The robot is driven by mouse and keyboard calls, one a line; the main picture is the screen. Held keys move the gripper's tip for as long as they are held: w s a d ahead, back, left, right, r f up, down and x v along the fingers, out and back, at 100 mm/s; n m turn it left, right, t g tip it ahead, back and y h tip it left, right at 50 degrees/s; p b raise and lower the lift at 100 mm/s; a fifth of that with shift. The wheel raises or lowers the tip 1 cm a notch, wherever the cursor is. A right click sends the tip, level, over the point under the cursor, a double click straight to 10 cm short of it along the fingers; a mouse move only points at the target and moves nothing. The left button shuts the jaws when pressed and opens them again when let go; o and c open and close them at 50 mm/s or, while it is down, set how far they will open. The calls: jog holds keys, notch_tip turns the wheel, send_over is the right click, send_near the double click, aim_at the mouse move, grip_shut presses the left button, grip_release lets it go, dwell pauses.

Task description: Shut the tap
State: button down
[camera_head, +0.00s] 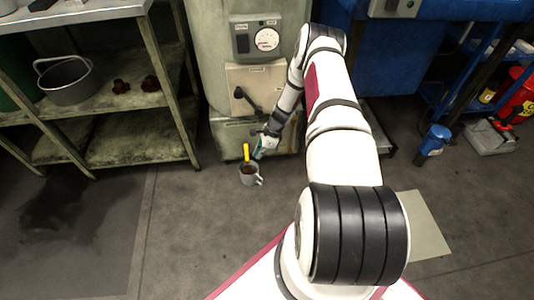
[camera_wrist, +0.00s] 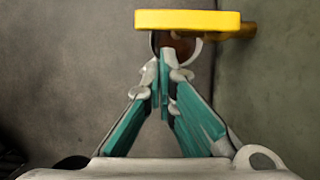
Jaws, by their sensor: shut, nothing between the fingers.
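The tap shows as a yellow lever (camera_head: 246,152) low at the front of the grey-green machine. In the wrist view the yellow lever (camera_wrist: 188,20) lies across the top of the picture, with a darker yellow part by the machine wall at its right. A grey mug (camera_head: 249,178) stands below it; in the wrist view the mug (camera_wrist: 199,50) shows brown contents and is partly hidden by the lever and fingertips. My gripper (camera_head: 259,153) is just right of the lever. In the wrist view its teal fingers (camera_wrist: 165,60) are shut and empty, apart from the lever in the picture.
The machine (camera_head: 217,60) has a gauge and a black crank handle (camera_head: 244,98) above the tap. A metal shelf (camera_head: 140,150) with a bucket (camera_head: 65,82) stands at left. A blue container (camera_head: 434,140) is at right. The floor in front of the mug is clear.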

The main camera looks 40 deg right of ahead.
jog(key=shift+w+a, duration=0.3)
jog(key=shift+a, duration=0.1)
jog(key=shift+a, duration=0.1)
jog(key=shift+a+m, duration=0.15)
jog(key=shift+m, duration=0.15)
